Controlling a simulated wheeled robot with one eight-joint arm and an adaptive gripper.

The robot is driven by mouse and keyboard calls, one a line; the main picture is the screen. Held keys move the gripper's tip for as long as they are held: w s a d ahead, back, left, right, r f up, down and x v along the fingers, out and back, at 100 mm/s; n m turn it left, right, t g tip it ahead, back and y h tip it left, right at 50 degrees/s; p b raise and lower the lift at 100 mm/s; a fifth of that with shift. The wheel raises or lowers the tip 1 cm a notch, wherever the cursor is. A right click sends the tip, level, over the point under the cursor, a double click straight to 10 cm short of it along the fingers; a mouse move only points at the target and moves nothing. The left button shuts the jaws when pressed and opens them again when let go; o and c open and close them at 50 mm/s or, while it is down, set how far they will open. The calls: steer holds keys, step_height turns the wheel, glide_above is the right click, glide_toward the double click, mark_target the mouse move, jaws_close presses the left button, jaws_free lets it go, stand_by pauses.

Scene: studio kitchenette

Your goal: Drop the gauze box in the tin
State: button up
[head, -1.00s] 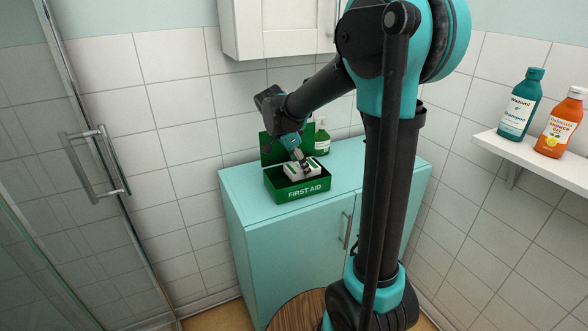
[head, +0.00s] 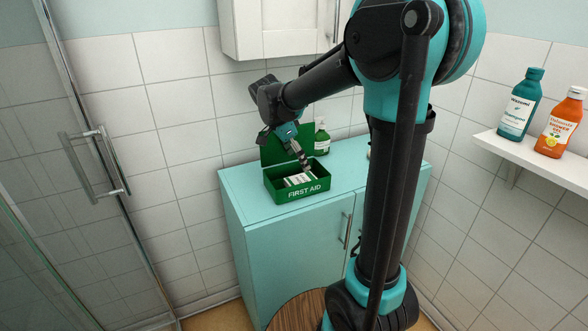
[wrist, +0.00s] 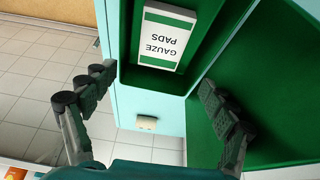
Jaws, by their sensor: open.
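The gauze box (wrist: 166,36), white with green bands and the words GAUZE PADS, lies inside the green first aid tin (head: 300,194). In the head view the box (head: 297,180) shows low inside the tin, partly hidden by the front wall. The tin stands on the teal cabinet with its lid (head: 280,147) raised at the back. My gripper (head: 306,165) is above the tin, pointing down. In the wrist view its fingers (wrist: 155,105) are spread wide with nothing between them, and the box is apart from them.
The teal cabinet top (head: 240,190) is clear left of the tin. A green bottle (head: 322,140) stands behind the tin at the right. A white wall cabinet (head: 278,28) hangs above. A shelf (head: 535,160) with two bottles is at the right.

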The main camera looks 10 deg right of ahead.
steer(key=v, duration=0.8)
steer(key=shift+r, duration=0.35)
steer(key=shift+s+a, duration=0.1)
